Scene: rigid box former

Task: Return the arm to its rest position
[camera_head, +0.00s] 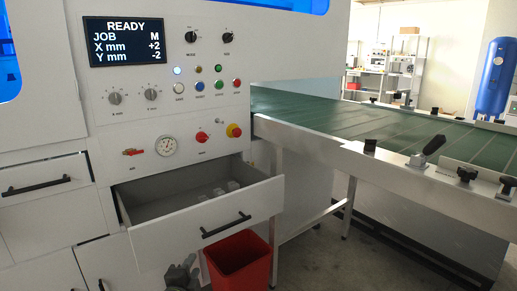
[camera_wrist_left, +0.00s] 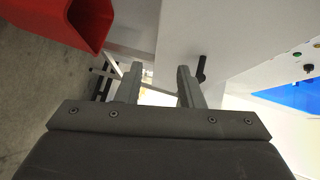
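My left gripper (camera_head: 182,272) shows at the bottom of the head view, below the open drawer's front and just left of the red bin. In the left wrist view its two fingers (camera_wrist_left: 158,82) stand apart with nothing seen between them. The arm behind it is mostly out of the head view. My right gripper is in neither view.
The open drawer (camera_head: 165,240) juts from the white machine, with several small pale pieces inside. The red bin (camera_head: 240,262) stands below it and shows in the left wrist view (camera_wrist_left: 60,22). A green conveyor (camera_head: 380,125) with a metal rail extends right.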

